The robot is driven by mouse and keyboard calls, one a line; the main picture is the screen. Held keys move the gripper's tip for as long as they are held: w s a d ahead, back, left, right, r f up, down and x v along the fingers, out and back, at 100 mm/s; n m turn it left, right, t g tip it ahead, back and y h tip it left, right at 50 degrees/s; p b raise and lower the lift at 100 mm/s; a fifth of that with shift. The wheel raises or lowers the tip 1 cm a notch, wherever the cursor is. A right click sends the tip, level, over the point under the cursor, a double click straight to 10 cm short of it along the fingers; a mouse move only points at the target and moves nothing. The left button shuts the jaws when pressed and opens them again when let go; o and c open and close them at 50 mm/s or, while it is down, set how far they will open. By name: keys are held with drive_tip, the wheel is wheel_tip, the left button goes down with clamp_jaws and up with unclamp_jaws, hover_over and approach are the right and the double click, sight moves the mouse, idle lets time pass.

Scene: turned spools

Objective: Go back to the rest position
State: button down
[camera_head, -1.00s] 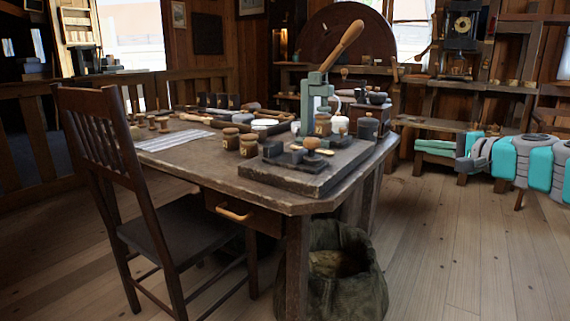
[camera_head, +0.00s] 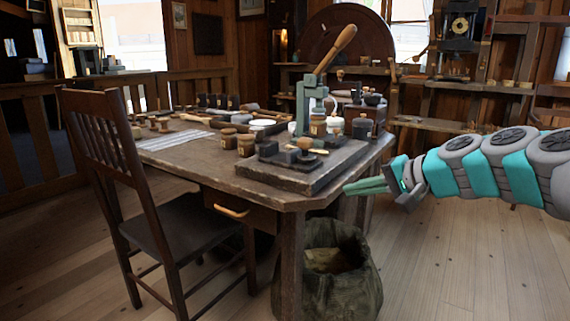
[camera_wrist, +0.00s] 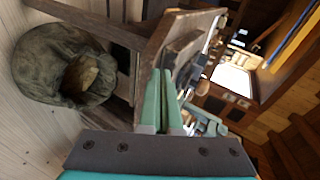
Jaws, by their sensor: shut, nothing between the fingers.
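My gripper (camera_head: 367,186) is in the head view, just right of the table's near right corner. Its green fingers are together and hold nothing. In the wrist view my gripper (camera_wrist: 162,80) also shows shut, with the table edge beyond the fingers. My grey and teal arm reaches in from the right edge of the head view. The wooden table (camera_head: 262,192) carries turned spools (camera_head: 158,124) at its far left, well away from my gripper.
A lever press (camera_head: 303,110) stands on a dark board at the table's right end. Jars (camera_head: 246,145) stand beside it. A cloth sack (camera_head: 340,285) is on the floor below my gripper. A chair (camera_head: 170,235) stands at the left. Floor at the lower right is clear.

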drive_tip(key=s+a+f+n+g+h, duration=0.1)
drive_tip(key=s+a+f+n+g, duration=0.1)
drive_tip(key=s+a+f, duration=0.3)
drive_tip(key=s+a+f+n+g+h+p, duration=0.1)
drive_tip(key=s+f+g, duration=0.15)
drive_tip(key=s, duration=0.45)
drive_tip(key=s+a+f+n+g+h, duration=0.1)
drive_tip(key=s+a+f+n+g, duration=0.1)
drive_tip(key=s+f, duration=0.35)
drive_tip(key=s+d+f+g+h, duration=0.2)
drive_tip(key=s+d+f+h, duration=0.1)
drive_tip(key=s, duration=0.6)
drive_tip(key=s+d+f+n+g+h+p, duration=0.1)
drive_tip(key=s+d+f+h, duration=0.2)
drive_tip(key=s, duration=0.7)
wheel_tip(320, 180, down, 3)
drive_tip(key=shift+s+d+r+n+g+p, duration=0.2)
drive_tip(key=shift+d+n+g+p, duration=0.15)
drive_tip(key=shift+d, duration=0.75)
